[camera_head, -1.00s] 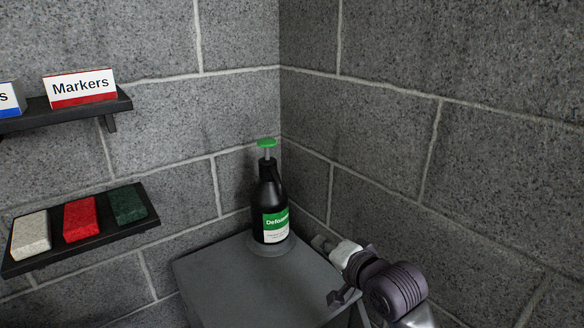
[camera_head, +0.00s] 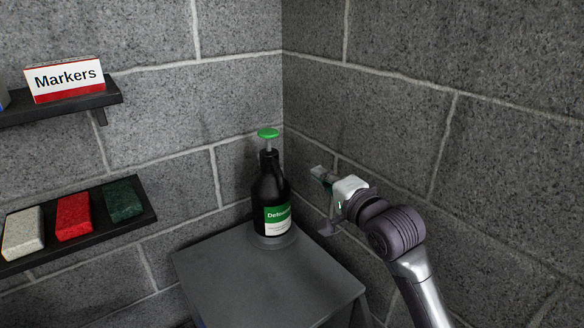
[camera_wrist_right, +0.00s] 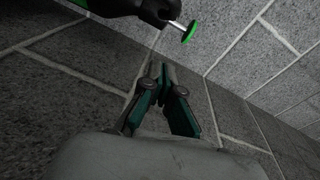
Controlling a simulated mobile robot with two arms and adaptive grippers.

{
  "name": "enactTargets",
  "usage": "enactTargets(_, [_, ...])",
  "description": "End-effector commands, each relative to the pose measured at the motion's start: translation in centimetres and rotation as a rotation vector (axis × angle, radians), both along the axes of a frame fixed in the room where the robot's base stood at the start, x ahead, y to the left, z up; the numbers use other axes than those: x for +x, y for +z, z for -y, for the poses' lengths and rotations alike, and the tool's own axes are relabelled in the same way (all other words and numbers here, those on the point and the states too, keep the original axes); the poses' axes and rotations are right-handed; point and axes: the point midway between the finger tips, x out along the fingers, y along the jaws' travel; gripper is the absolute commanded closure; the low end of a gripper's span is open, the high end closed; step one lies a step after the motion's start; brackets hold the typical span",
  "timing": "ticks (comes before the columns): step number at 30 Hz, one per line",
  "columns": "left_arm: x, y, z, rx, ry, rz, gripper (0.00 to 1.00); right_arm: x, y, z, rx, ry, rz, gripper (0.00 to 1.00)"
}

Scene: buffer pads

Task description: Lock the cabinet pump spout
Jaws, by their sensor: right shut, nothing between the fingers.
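A black pump bottle (camera_head: 268,190) with a green and white label stands on the grey cabinet (camera_head: 262,283) near the wall corner. Its green pump spout (camera_head: 268,134) sits raised on a pale stem above the black neck. My right gripper (camera_head: 318,172) is to the right of the bottle, below spout height and apart from it. In the right wrist view the fingers (camera_wrist_right: 160,72) are shut and empty. The green spout top (camera_wrist_right: 190,31) and the dark bottle neck (camera_wrist_right: 156,10) show beyond the fingertips at the top. My left gripper is not in view.
A lower wall shelf (camera_head: 95,230) at left holds a white, a red and a dark green pad. An upper shelf (camera_head: 60,107) bears a Markers box (camera_head: 65,79). Block walls close in behind and right of the cabinet. The cabinet's front top is clear.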

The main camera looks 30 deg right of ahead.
Motion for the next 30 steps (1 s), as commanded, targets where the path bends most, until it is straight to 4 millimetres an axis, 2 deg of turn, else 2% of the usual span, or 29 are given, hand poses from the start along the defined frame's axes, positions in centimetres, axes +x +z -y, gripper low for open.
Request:
enactTargets(3, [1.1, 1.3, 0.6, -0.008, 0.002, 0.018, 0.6, 2.8, 0.3, 0.0, 0.0, 0.0, -0.001, 1.0])
enactTargets(7, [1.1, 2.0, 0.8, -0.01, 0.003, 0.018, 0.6, 5.4, 0.1, 0.0, -0.001, 0.0, 0.0, 1.0])
enactTargets(9, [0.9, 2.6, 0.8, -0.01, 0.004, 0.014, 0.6, 5.6, -0.2, -1.3, 0.002, 0.003, -0.003, 1.0])
enactTargets(15, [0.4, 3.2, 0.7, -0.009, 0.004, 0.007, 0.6, 6.0, -0.8, -3.4, 0.001, 0.001, 0.0, 1.0])
enactTargets(30, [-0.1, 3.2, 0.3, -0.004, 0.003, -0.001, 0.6, 6.1, -1.0, -3.8, 0.0, -0.003, 0.0, 1.0])
